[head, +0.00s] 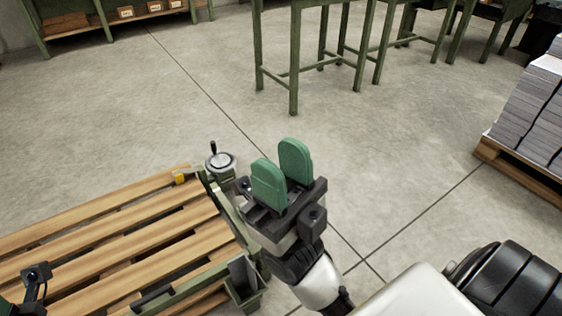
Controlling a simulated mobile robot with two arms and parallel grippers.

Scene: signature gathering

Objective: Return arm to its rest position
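My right gripper (282,174) is in the middle of the head view, with two green finger pads standing up from a dark body. A gap shows between the pads, nothing is between them, and the gripper is open. My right arm reaches up to it from the lower right. It appears just right of the slatted wooden surface's corner; I cannot tell whether they touch. At the lower left edge, a dark part with a bit of green may belong to my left gripper. Its fingers cannot be made out.
The slatted wooden surface (110,246) has a green metal frame and a handwheel (220,161) at its corner. Green-legged tables (294,60) stand at the back. Paper stacks (527,112) sit on a pallet (520,172) at right. Concrete floor (400,150) lies clear between.

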